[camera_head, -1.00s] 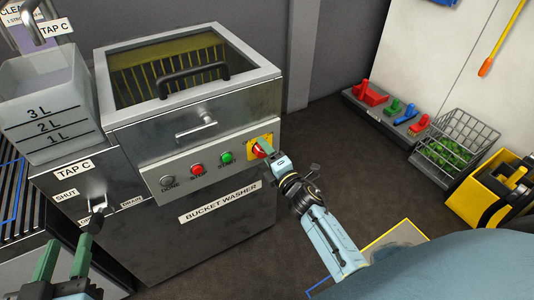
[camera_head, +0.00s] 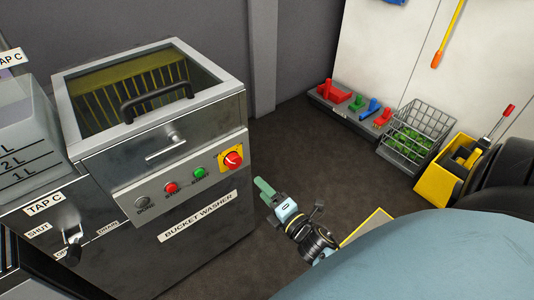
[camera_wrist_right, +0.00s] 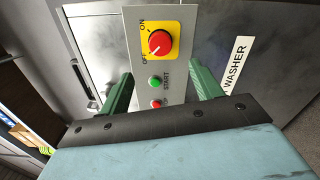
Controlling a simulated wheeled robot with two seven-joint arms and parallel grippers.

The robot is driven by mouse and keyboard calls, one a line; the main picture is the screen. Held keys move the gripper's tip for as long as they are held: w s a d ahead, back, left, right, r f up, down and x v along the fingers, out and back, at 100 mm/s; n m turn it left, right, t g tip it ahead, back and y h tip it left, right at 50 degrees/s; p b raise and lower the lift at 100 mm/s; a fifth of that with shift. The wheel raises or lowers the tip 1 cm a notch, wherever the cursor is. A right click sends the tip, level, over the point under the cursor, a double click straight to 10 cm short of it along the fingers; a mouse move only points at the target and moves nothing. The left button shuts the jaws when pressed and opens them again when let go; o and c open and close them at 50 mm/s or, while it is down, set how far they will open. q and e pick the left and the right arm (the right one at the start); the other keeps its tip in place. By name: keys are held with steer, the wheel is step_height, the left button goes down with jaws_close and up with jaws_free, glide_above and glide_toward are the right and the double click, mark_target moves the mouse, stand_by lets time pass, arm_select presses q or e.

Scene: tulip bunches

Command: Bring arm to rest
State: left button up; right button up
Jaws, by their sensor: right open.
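My right gripper (camera_head: 262,190) is open and empty, apart from the bucket washer (camera_head: 140,254) and to the right of its front panel. In the right wrist view its two green fingers (camera_wrist_right: 162,90) stand wide apart, with nothing between them but the panel beyond. The red knob (camera_head: 232,159) on its yellow plate is clear of the gripper; it also shows in the right wrist view (camera_wrist_right: 160,43) with ON and OFF labels. I cannot tell for certain which label it points to. My left gripper is not in view.
A green START button (camera_head: 198,173) and a red STOP button (camera_head: 171,188) are on the panel. A clear graduated container (camera_head: 22,140) stands at the left above the TAP C lever. A wire basket (camera_head: 418,130) and yellow bucket (camera_head: 447,175) stand right. The floor between is clear.

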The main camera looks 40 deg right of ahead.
steer(key=shift+s, duration=0.3)
stand_by(0.4)
